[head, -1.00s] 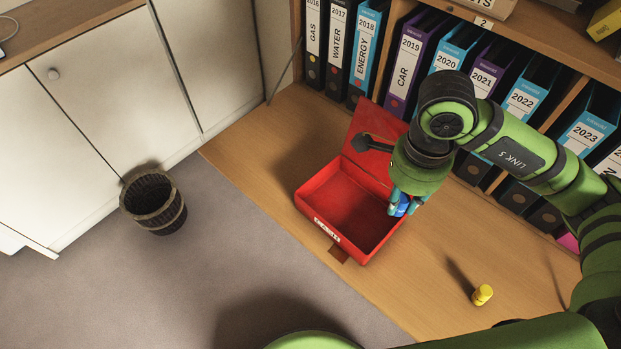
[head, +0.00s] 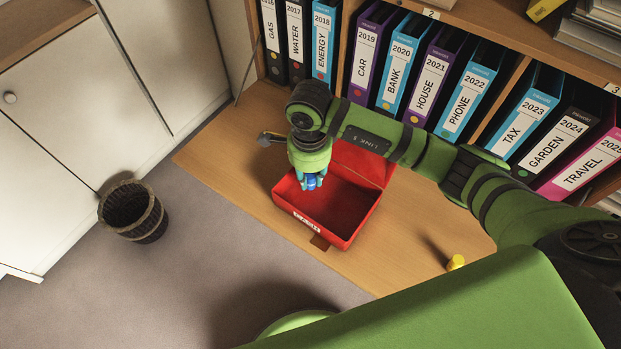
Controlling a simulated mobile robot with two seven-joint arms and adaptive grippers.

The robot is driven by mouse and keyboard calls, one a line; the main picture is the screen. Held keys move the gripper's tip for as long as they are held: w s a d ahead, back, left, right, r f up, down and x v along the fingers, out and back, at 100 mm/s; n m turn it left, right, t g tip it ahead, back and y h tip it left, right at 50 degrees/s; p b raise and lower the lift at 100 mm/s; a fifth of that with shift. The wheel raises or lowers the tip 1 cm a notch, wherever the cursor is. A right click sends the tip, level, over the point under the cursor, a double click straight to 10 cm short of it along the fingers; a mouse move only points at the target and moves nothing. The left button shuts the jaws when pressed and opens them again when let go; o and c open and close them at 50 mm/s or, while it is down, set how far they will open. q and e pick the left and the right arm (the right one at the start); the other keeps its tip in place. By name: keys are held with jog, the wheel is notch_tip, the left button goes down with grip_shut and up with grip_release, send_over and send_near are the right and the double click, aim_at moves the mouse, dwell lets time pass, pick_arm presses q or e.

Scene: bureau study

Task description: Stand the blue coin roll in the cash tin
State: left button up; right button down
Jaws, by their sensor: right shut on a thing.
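The open red cash tin (head: 366,222) sits on the wooden desk top with its lid raised at the back. My right gripper (head: 311,184) points down over the left part of the tin. It is shut on the blue coin roll (head: 311,182), of which only a small part shows between the fingers. I cannot tell whether the roll touches the tin's floor. The visible part of the tin's inside looks empty. My left gripper is not in view.
A yellow roll (head: 456,262) stands on the desk (head: 400,265) to the right of the tin. A row of binders (head: 425,85) lines the shelf behind. A wicker basket (head: 133,211) is on the carpet at left.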

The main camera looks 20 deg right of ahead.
aim_at(311, 184)
notch_tip(311, 184, down, 3)
jog(key=shift+r+p, duration=0.1)
jog(key=shift+p, duration=0.2)
jog(key=shift+f+b, duration=0.25)
jog(key=shift+b, duration=0.05)
jog(key=c, duration=1.1)
grip_release()
jog(key=shift+o, duration=0.2)
jog(key=shift+r, duration=0.1)
jog(key=shift+r+p, duration=0.2)
jog(key=shift+p, duration=0.1)
jog(key=shift+r, duration=0.25)
notch_tip(311, 184, up, 11)
jog(key=b, duration=0.3)
jog(key=shift+r, duration=0.2)
